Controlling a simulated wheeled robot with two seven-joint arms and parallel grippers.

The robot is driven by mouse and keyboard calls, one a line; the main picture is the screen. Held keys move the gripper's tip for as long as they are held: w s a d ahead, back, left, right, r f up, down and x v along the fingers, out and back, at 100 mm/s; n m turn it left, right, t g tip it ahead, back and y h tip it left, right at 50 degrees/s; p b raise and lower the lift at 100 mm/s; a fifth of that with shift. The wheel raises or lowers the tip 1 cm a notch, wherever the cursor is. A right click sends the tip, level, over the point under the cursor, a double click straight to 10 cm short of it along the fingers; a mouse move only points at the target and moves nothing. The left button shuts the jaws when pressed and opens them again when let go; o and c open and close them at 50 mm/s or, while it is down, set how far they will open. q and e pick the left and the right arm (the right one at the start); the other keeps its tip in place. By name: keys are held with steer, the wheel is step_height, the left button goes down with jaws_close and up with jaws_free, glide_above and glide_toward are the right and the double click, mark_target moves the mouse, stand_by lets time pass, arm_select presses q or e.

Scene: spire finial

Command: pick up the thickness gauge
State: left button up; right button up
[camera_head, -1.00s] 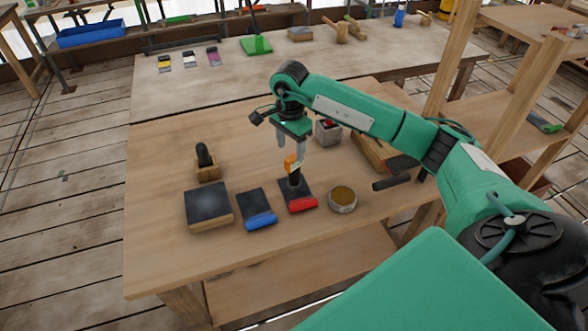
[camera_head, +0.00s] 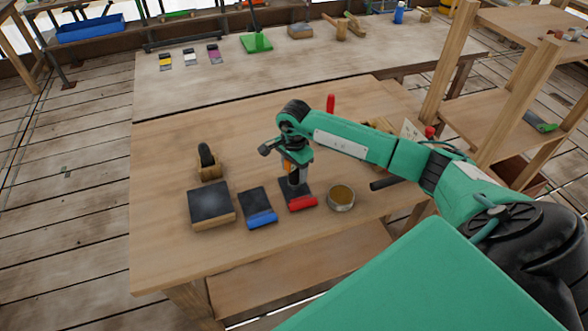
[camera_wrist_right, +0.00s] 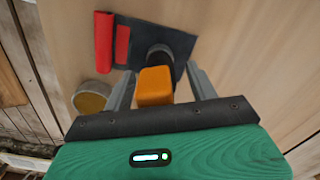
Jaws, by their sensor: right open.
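The thickness gauge appears to be the small upright tool with an orange block top (camera_wrist_right: 155,86) and a dark round lower part. It stands on a dark plate with a red edge (camera_head: 302,203), which also shows in the wrist view (camera_wrist_right: 182,43). In the head view my right gripper (camera_head: 294,175) is above this plate, partly covering the tool. In the wrist view the right gripper's open fingers (camera_wrist_right: 160,76) are on either side of the tool, with gaps visible. My left gripper is out of view.
A blue-edged dark plate (camera_head: 258,208), a dark-topped block (camera_head: 211,205) and a round tin (camera_head: 341,198) are close by. A wooden holder with a black handle (camera_head: 208,163) is behind. A red upright handle (camera_head: 331,103) rises behind my arm. The table's front left is clear.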

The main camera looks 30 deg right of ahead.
steer(key=shift+c, duration=0.2)
steer(key=c, duration=1.1)
jaws_close()
steer(key=shift+r, duration=0.15)
